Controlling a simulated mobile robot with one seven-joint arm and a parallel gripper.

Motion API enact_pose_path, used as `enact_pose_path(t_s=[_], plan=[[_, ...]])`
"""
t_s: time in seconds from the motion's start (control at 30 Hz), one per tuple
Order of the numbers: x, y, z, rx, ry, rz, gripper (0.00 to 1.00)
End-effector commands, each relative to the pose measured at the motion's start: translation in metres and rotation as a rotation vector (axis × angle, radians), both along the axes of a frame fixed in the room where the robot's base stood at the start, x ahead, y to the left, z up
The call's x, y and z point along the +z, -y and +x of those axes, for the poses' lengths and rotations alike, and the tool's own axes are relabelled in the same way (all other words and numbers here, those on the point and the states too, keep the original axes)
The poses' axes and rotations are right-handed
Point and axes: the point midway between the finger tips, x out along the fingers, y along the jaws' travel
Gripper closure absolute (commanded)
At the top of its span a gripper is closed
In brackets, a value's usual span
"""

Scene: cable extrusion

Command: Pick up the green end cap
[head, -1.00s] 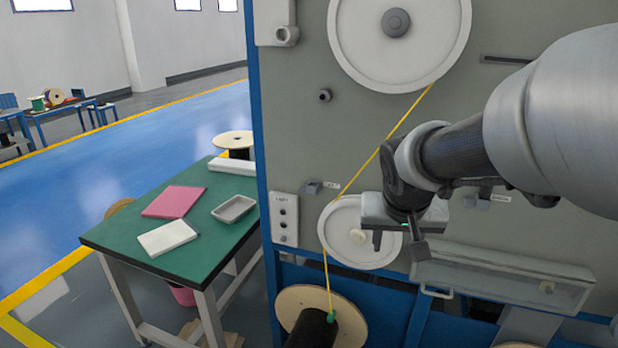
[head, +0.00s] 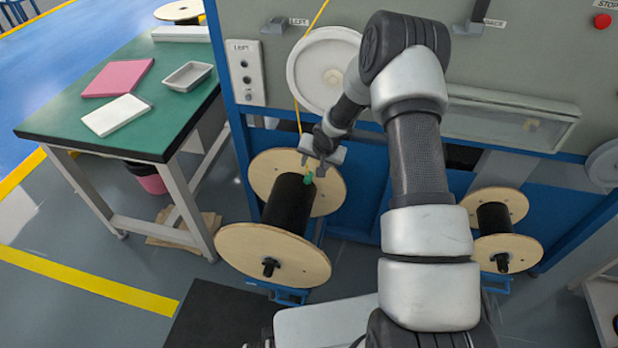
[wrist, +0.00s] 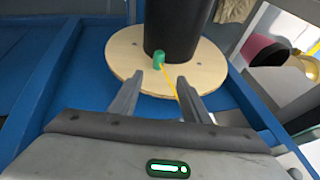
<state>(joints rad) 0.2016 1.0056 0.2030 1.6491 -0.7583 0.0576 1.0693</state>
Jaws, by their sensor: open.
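The green end cap (head: 308,178) is small and sits on the end of the yellow cable, close to the black core of the left spool (head: 262,250). In the wrist view the green end cap (wrist: 158,59) lies just beyond the fingertips, between their lines, against the dark core. My gripper (head: 316,168) is at the spool's far flange, around or just above the cap in the head view. In the wrist view my gripper (wrist: 170,72) is open with nothing between its fingers except the yellow cable (wrist: 170,83) passing near the right finger.
A blue frame (wrist: 225,120) surrounds the spool. A second, smaller spool (head: 495,252) stands at right. A green table (head: 130,130) with a pink folder, a white box and a grey tray (head: 187,75) stands at left. A white pulley (head: 325,72) guides the cable above.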

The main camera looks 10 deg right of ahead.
Motion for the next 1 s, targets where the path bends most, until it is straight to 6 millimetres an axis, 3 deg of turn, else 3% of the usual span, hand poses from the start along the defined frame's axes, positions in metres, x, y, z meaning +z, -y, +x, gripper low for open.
enact_pose_path(t_s=[0.1,0.3,0.57,0.8,1.0], plan=[[-0.029,-0.002,0.011,0.0,-0.003,0.001,0.57],[-0.06,-0.005,0.028,-0.001,-0.002,0.0,0.57],[-0.077,-0.005,0.036,0.0,-0.002,-0.001,0.57],[-0.111,-0.007,0.049,-0.002,-0.002,0.001,0.57],[-0.119,-0.007,0.055,-0.001,-0.001,-0.002,0.57]])
